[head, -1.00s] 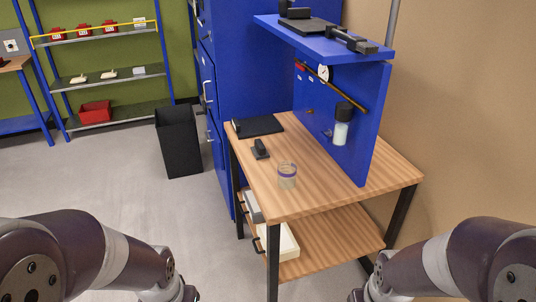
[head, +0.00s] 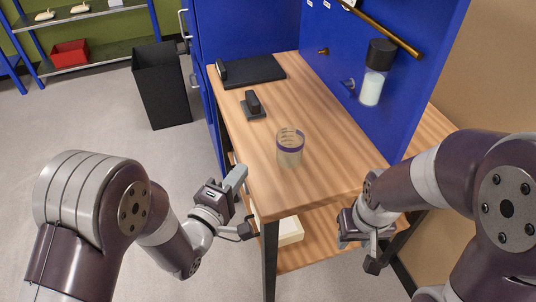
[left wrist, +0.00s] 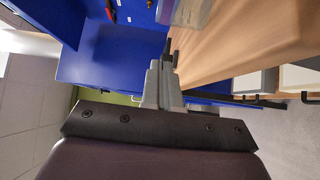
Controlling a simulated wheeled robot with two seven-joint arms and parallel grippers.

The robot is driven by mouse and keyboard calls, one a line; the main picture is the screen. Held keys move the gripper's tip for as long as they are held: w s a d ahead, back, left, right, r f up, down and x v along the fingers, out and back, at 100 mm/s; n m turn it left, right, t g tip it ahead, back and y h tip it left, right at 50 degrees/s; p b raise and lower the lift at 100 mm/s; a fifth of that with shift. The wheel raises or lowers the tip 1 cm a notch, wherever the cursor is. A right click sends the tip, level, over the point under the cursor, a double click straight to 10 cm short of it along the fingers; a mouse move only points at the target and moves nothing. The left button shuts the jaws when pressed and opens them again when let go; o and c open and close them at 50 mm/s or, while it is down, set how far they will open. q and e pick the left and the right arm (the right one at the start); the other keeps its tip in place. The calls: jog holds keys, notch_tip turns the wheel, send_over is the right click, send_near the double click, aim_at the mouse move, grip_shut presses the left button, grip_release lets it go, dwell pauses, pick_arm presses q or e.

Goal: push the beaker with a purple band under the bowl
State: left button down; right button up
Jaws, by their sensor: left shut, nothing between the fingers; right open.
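The beaker with a purple band (head: 290,148) stands upright on the wooden bench top (head: 270,190), near its front. Its pale, clear wall also shows at the top edge of the left wrist view (left wrist: 184,12).
A small black stand (head: 253,106) and a dark flat mat (head: 252,72) lie farther back on the bench. The upright blue panel (head: 410,75) bounds the bench on the right. A lower shelf (head: 320,245) holds a pale drawer box. Bare bench top surrounds the beaker.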

pick_arm(q)
jog(key=x, duration=0.6)
jog(key=shift+w+d, duration=0.3)
jog(key=shift+d, duration=0.35)
jog(key=shift+w+d, duration=0.25)
jog(key=shift+d, duration=0.4)
jog(key=shift+w+d, duration=0.3)
jog(key=shift+d, duration=0.35)
jog(key=shift+d, duration=0.1)
jog(key=w+d+b, duration=0.2)
jog(key=d, duration=0.3)
jog(key=w+d+b, duration=0.1)
jog(key=d+b, duration=0.1)
jog(key=d, duration=0.4)
jog(key=w+d+b, duration=0.2)
jog(key=d+b, duration=0.1)
jog(key=d, duration=0.3)
jog(key=shift+w+f, duration=0.15)
jog(key=shift+w, duration=0.15)
jog(key=shift+a, duration=0.15)
